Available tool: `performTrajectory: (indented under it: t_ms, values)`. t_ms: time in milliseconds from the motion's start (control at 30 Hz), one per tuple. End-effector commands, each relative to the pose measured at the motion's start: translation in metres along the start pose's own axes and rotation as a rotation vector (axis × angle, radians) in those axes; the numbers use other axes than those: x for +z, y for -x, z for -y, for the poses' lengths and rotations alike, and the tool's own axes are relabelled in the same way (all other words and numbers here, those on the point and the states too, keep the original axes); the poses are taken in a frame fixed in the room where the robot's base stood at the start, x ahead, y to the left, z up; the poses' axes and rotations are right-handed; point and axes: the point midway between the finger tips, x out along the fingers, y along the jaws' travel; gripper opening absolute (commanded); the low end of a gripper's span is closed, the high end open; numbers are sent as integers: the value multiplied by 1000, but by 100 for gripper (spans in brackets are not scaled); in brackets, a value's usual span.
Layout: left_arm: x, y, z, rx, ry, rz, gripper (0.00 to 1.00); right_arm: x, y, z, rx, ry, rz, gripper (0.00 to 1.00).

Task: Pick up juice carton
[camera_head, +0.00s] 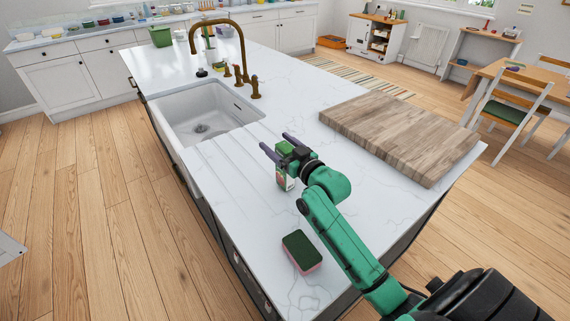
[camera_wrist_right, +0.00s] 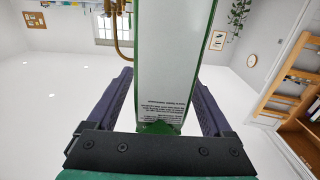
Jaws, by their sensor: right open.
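The juice carton (camera_head: 286,181) is white with green and red and stands on the white countertop of the island. My right gripper (camera_head: 278,143) is open, with its purple fingers either side of the carton's upper part. In the right wrist view, the carton (camera_wrist_right: 172,60) fills the middle, its white panel with small print and green edges between the two fingers of the gripper (camera_wrist_right: 160,95). A gap shows beside the left finger; contact on the right is hard to tell. My left gripper is not in view.
A green and pink sponge (camera_head: 301,250) lies on the counter nearer the front. A thick wooden board (camera_head: 400,135) lies to the right. A white sink (camera_head: 208,112) with a brass tap (camera_head: 243,60) is at the back left. Bare countertop surrounds the carton.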

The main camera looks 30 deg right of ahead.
Motion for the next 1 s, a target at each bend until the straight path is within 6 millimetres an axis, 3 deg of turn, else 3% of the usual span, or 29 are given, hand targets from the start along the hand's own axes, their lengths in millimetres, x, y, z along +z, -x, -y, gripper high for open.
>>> performTrajectory:
  t_ms: [100, 300, 333, 1000]
  values:
    - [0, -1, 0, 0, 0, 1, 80, 1, 1, 0, 0, 0, 0, 81]
    - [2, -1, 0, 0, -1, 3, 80, 0, 1, 0, 1, 0, -1, 5]
    - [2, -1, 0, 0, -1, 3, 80, 0, 1, 0, 1, 0, -1, 0]
    - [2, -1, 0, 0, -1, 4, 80, 0, 1, 0, 1, 0, -1, 0]
